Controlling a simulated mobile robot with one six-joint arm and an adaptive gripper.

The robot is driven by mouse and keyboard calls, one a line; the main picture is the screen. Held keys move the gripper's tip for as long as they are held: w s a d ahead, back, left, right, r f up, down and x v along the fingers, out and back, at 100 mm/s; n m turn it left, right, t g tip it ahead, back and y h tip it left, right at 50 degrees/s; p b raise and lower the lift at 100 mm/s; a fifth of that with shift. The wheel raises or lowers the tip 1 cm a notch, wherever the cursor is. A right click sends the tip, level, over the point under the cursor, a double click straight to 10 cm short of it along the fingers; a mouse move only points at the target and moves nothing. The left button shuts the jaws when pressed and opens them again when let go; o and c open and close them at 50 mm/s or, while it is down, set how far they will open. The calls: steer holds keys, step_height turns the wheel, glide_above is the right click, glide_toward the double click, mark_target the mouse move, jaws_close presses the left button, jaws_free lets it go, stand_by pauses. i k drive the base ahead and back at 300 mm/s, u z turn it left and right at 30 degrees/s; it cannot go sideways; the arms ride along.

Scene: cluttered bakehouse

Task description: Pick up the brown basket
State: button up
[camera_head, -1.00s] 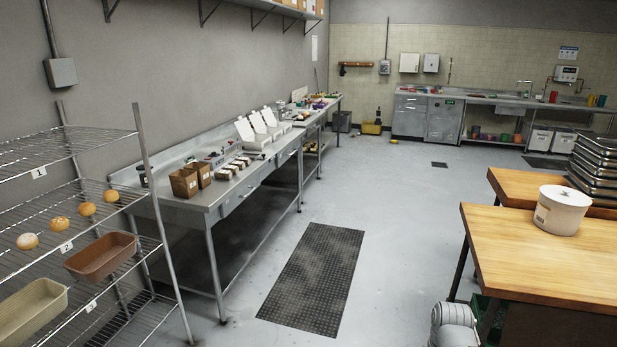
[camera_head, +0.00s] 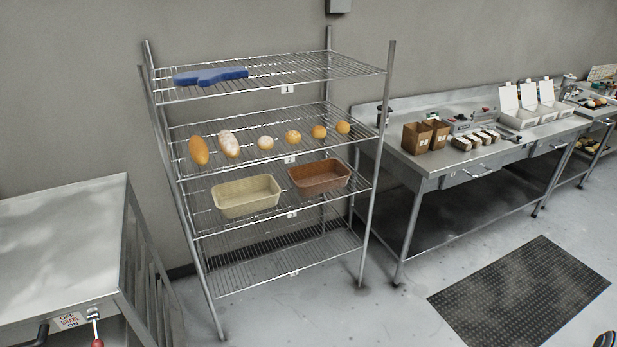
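The brown basket (camera_head: 320,180) is a rectangular open bin on the right side of the wire rack's shelf marked 3. It stands upright and looks empty. A beige basket (camera_head: 246,196) of similar shape is to its left on the same shelf, with a small gap between them. The wire rack (camera_head: 283,258) stands against the grey wall. My gripper is not in view.
Bread and rolls (camera_head: 265,142) lie on the shelf above. A blue item (camera_head: 210,76) lies on the top shelf. A steel table (camera_head: 60,235) stands left, a steel workbench (camera_head: 450,165) right. Floor before the rack is clear; a dark mat (camera_head: 520,290) lies right.

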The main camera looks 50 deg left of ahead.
mark_target(314, 179)
steer(key=u, duration=0.2)
steer(key=i, duration=0.6)
steer(key=u, duration=0.9)
steer(key=i, duration=0.55)
steer(key=u, duration=0.75)
steer(key=i, duration=0.65)
steer(key=u, duration=0.35)
steer(key=k, duration=0.85)
steer(key=u, duration=0.15)
